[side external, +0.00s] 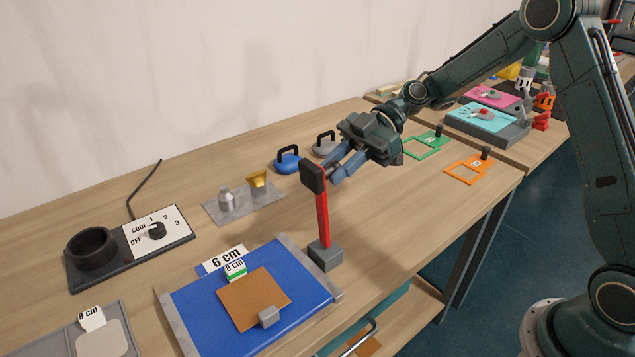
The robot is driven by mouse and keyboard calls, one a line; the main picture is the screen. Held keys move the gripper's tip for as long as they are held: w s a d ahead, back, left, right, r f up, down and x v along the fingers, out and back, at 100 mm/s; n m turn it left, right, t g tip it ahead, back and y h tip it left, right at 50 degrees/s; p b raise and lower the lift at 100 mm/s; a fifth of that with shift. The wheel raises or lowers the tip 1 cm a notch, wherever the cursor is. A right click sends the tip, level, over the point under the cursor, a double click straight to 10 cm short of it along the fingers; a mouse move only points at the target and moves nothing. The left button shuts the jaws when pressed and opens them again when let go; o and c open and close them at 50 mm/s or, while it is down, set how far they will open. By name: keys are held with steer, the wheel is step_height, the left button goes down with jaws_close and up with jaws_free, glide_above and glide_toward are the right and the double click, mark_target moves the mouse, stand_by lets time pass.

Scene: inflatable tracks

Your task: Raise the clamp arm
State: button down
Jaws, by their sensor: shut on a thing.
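The clamp arm (322,220) is a red bar with a black grip (312,178) at its top end. It stands close to upright on a small grey base block (325,256) at the right edge of the blue board. My gripper (334,172) comes in from the upper right, and its blue fingers are shut on the clamp arm at the black grip. The grip partly hides the fingertips, so the exact contact is not visible.
The blue board (205,317) carries a brown plate (245,306), a small grey block and number labels. Behind stand a metal plate with two small cups, a blue weight (287,163) and a grey weight. A dial box (177,232) is at left.

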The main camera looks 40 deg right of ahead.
steer(key=c, duration=1.2)
jaws_free()
steer(key=shift+c, duration=0.2)
